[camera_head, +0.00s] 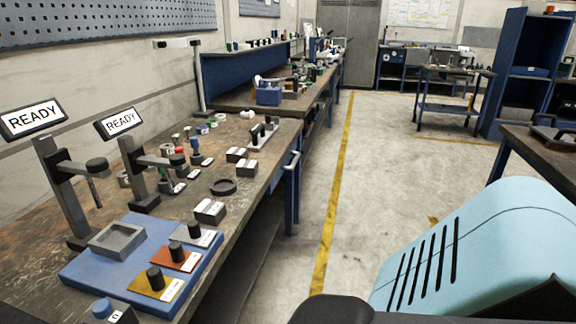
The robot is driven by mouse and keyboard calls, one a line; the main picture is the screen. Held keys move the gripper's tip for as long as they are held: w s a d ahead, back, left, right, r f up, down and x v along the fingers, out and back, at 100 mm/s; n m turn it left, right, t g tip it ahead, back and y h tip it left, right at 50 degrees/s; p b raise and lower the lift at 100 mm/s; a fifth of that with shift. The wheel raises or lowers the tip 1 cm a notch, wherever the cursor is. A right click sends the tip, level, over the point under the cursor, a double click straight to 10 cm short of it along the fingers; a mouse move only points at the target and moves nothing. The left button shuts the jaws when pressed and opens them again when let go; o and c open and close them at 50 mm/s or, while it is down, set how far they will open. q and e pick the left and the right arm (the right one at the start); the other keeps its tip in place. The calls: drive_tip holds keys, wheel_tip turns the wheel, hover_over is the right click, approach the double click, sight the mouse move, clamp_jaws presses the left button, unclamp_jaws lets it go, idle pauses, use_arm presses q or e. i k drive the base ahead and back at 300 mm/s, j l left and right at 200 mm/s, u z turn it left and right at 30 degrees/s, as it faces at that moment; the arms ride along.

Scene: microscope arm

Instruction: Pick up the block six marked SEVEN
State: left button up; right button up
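Several small grey blocks with white labels sit on the workbench (150,210) at left. One pair of blocks (210,212) is near the bench's front edge, beside the blue board. Another group of blocks (241,158) is farther back. Their markings are too small to read, so I cannot tell which one says SEVEN. Neither of my grippers shows in this view.
A blue board (75,272) holds a grey square tray (117,241) and several black knobs on coloured plates. Two READY signs (33,118) top stands behind it. A dark round dish (223,187) lies between the block groups. The floor aisle (385,150) is clear.

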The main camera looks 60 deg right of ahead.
sight(244, 168)
drive_tip(key=l+z, duration=0.1)
drive_tip(key=z, duration=0.4)
drive_tip(key=l+z, duration=0.1)
drive_tip(key=z, duration=0.4)
drive_tip(key=i+z, duration=0.1)
drive_tip(key=z, duration=0.35)
